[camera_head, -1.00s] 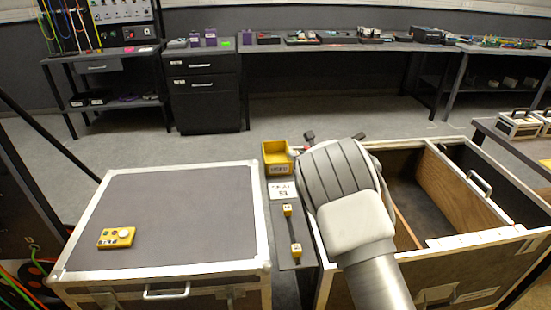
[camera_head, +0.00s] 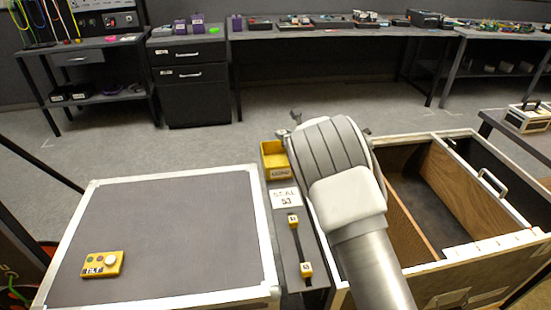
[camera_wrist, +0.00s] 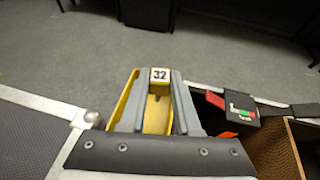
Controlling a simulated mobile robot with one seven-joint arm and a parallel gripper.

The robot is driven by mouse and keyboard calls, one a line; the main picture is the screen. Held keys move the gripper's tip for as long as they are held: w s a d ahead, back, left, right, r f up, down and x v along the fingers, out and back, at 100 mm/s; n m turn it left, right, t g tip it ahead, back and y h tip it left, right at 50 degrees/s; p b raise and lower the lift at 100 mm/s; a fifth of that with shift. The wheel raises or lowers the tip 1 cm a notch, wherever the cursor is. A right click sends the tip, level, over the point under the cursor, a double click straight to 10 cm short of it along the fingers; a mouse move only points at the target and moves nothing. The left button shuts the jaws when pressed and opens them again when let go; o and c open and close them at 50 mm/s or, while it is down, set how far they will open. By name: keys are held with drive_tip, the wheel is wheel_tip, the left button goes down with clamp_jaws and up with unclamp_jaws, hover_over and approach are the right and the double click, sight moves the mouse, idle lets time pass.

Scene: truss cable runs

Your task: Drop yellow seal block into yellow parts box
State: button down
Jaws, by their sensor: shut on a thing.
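The yellow seal block (camera_wrist: 160,76), marked 32, sits between the fingertips of my gripper (camera_wrist: 158,84) in the wrist view. My gripper is shut on it. The yellow parts box (camera_head: 276,172) is an open-topped bin at the far end of a narrow grey strip, just left of my arm in the head view. In the wrist view the yellow parts box (camera_wrist: 121,104) shows behind and between the fingers, so the block appears over or near it. The height gap cannot be told. My arm hides the block in the head view.
A grey case (camera_head: 160,235) with a yellow button box (camera_head: 102,264) stands left. An open crate (camera_head: 455,200) with wooden dividers stands right. Between them, the strip carries a SEAL sign (camera_head: 286,197) and two yellow blocks (camera_head: 294,220) joined by a dark cable. Open floor lies behind.

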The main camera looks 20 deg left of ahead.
drive_tip(key=shift+f+b, duration=1.35)
drive_tip(key=shift+f, duration=1.65)
drive_tip(key=c, duration=0.5)
unclamp_jaws()
drive_tip(key=shift+c, duration=0.2)
drive_tip(key=p+v, duration=0.1)
drive_tip(key=v, duration=1.6)
drive_tip(key=shift+r+p, duration=0.25)
drive_tip(key=shift+p, duration=0.1)
drive_tip(key=shift+d, duration=0.1)
